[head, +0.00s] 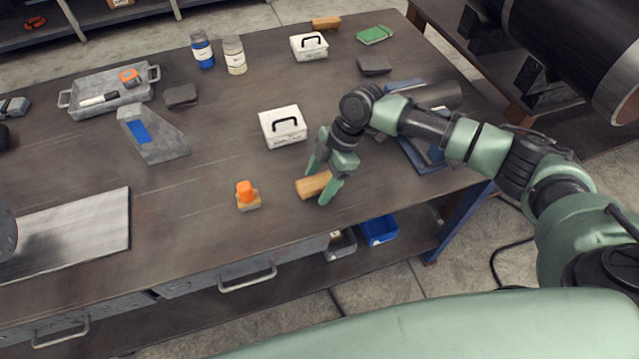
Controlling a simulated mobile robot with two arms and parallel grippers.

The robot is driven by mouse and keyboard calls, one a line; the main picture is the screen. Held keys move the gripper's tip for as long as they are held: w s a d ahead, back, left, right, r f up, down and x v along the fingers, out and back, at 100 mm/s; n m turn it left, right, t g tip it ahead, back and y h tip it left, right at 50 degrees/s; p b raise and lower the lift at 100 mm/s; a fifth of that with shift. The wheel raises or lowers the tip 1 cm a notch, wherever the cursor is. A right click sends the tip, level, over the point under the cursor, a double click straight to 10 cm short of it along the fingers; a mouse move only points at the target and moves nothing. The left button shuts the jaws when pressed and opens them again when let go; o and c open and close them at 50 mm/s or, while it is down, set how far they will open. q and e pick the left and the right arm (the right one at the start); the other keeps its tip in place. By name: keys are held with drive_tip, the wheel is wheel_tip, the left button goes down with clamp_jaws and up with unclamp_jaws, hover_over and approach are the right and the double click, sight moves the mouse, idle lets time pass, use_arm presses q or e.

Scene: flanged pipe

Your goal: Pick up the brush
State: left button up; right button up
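A wooden block-shaped piece (313,185), which looks like the brush, lies on the workbench (215,100) near its front edge. Its bristles cannot be made out. My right gripper (317,186) reaches down over it, with one finger behind it and one in front. The fingers look spread apart, and the front finger hides the right end of the piece. Whether they touch it cannot be told. My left gripper is not in view.
An orange-knobbed wooden piece (247,195) stands just left of the gripper. A white handled box (283,127) is behind it. A grey angled block (152,135), a metal tray (108,92) and two bottles (203,50) stand farther left and back. Bare benchtop lies between them.

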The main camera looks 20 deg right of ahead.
sight(319, 180)
clamp_jaws()
wheel_tip(319, 180, up, 21)
drive_tip(key=b, duration=0.3)
drive_tip(key=shift+f, duration=0.2)
